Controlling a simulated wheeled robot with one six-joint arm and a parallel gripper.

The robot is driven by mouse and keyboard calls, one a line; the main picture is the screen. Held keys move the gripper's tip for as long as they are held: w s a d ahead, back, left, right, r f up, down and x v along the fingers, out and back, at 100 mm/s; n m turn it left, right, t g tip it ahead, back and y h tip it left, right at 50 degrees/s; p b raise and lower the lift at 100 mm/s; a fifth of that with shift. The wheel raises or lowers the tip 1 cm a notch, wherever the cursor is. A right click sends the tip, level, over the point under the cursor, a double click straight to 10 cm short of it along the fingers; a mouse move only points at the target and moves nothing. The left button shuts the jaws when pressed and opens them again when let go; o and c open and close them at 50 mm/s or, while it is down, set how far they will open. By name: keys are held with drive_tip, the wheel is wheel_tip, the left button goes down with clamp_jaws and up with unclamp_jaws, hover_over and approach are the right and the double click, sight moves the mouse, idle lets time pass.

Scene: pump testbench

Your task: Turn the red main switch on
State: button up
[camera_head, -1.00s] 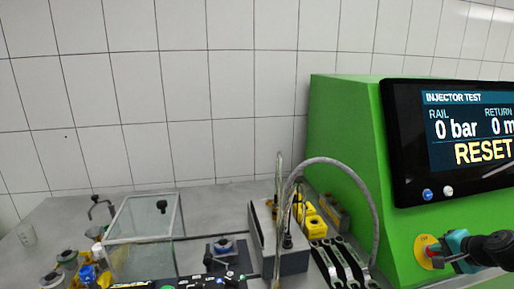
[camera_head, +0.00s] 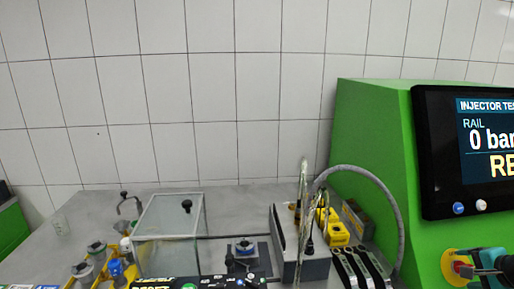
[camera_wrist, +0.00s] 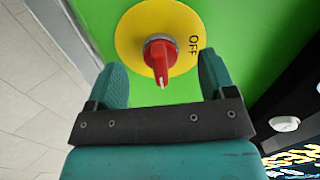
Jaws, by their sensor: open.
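The red main switch (camera_wrist: 160,58) is a red knob on a round yellow plate (camera_wrist: 134,35) on the green panel. In the wrist view its handle points down in the picture, and the word OFF shows at the plate's right. My gripper (camera_wrist: 162,75) is open, with one teal finger on each side of the red handle and a gap on both sides. Whether the fingertips reach past the handle in depth is hard to tell. In the head view the yellow plate (camera_head: 449,264) is at the lower right edge, and my gripper (camera_head: 470,268) partly covers the red knob.
The green cabinet (camera_head: 365,130) carries a screen (camera_head: 485,150) reading INJECTOR TEST, 0 bar, above the switch. A grey hose (camera_head: 385,190) curves beside the cabinet. The bench (camera_head: 100,205) holds a clear box (camera_head: 168,235), a grey block (camera_head: 315,262) and yellow parts (camera_head: 337,232).

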drive_tip(key=shift+p+v, duration=0.95)
drive_tip(key=shift+v, duration=1.85)
